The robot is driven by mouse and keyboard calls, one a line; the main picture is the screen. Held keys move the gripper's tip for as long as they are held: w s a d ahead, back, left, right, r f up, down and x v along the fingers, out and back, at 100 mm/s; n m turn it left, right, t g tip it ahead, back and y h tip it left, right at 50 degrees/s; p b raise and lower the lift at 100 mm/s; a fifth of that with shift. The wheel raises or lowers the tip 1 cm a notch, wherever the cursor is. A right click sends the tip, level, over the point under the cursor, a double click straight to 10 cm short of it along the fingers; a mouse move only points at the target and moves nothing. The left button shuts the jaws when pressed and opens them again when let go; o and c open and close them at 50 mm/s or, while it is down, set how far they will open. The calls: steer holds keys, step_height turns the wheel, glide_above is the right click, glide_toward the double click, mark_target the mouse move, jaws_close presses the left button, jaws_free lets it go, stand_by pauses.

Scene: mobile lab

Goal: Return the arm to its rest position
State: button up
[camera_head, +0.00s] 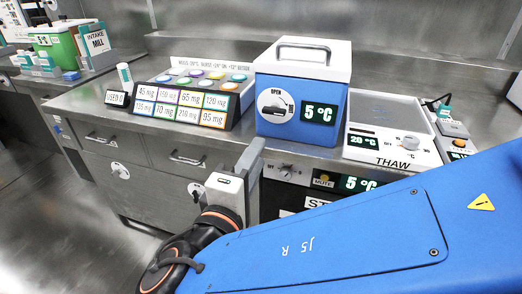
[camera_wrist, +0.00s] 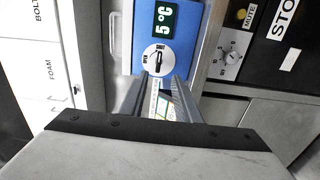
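My gripper (camera_head: 256,160) is at the end of my blue arm, in front of the counter and just below the blue cooler's front left. In the wrist view my gripper (camera_wrist: 160,78) has its two fingers apart, with colored labels showing through the gap and nothing held. The blue cooler (camera_head: 266,121) has its white lid shut, a dial marked OPEN and a display of 5 °C. It also shows at the top of the wrist view (camera_wrist: 182,15), past the fingertips. My arm hides part of the counter's front at right.
A rack of colored dose labels (camera_head: 180,106) stands left of the cooler. A white THAW plate (camera_head: 382,115) lies to its right. A dark panel with a MUTE button (camera_head: 325,178) is under the counter (camera_head: 143,121). Drawers line its front, and open floor is at lower left.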

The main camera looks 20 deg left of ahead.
steer(key=w+d+f+m+g+h, duration=0.2)
steer(key=w+d+g, duration=0.1)
steer(key=d, duration=0.5)
steer(key=w+d+f+m+g+h, duration=0.2)
steer(key=w+d, duration=0.1)
steer(key=d, duration=0.5)
steer(key=w+d+f+m+g+h, duration=0.2)
steer(key=w+d+f+g, duration=0.15)
steer(key=d, duration=0.35)
steer(key=s+d+f+m+g+y, duration=0.2)
steer(key=s+d+m, duration=0.3)
steer(key=d, duration=0.4)
steer(key=s+d+f+m+g+y, duration=0.2)
steer(key=s+d+f+m+y, duration=0.2)
steer(key=d, duration=0.6)
steer(key=shift+s+f+m+g+y, duration=0.35)
steer(key=shift+s+m, duration=0.45)
steer(key=shift+m, duration=0.4)
